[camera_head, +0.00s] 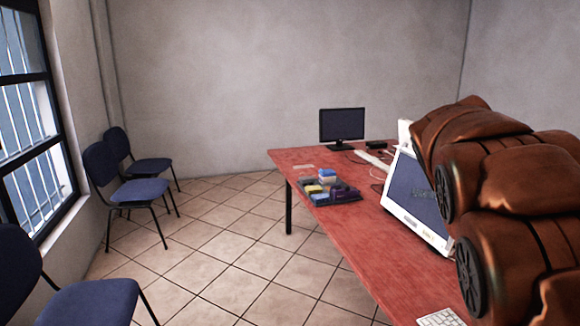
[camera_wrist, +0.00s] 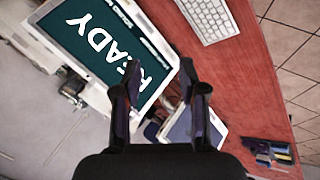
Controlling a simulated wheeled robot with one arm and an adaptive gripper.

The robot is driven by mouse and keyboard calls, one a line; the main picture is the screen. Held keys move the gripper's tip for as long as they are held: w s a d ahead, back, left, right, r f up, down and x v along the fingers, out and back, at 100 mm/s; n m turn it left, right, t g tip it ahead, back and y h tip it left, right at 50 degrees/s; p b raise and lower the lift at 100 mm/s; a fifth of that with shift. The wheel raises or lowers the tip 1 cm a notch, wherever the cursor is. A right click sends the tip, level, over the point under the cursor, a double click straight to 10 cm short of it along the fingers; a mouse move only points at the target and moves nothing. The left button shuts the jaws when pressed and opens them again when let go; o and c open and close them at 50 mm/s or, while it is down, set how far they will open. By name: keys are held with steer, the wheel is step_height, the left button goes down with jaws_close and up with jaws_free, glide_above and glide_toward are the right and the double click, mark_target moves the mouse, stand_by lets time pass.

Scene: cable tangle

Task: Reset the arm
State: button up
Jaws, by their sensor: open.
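My gripper (camera_wrist: 160,95) shows in the wrist view with its two dark fingers apart and nothing between them. It hangs above the red table (camera_wrist: 240,85), near a white monitor (camera_wrist: 100,45) whose screen reads "READY". In the head view my copper-coloured arm fills the right side, and my gripper is not visible there. The red table (camera_head: 290,165) runs from the middle to the lower right. A white-framed screen (camera_head: 415,195) stands on it, partly hidden by my arm.
A dark monitor (camera_head: 342,125) stands at the table's far end. A dark organizer with coloured items (camera_head: 330,190) sits near the left edge. A white keyboard (camera_head: 440,318) lies at the near end. Blue chairs (camera_head: 145,190) line the window wall. The tiled floor (camera_head: 220,250) between is clear.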

steer(key=s+a+f+n+y+p, duration=0.1)
steer(key=s+a+f, duration=0.3)
steer(key=s, duration=0.5)
steer(key=s+a+f+n+g+y+p, duration=0.1)
steer(key=s+a+f+n+y, duration=0.1)
steer(key=s+a, duration=0.6)
steer(key=s+a+f+n+g+y+p, duration=0.1)
steer(key=s+a+f+y, duration=0.2)
steer(key=s+a+f, duration=0.3)
steer(key=s+a, duration=0.1)
steer(key=s, duration=0.2)
steer(key=shift+s+f, duration=0.2)
steer(key=shift+s, duration=0.15)
steer(key=shift+d, duration=0.1)
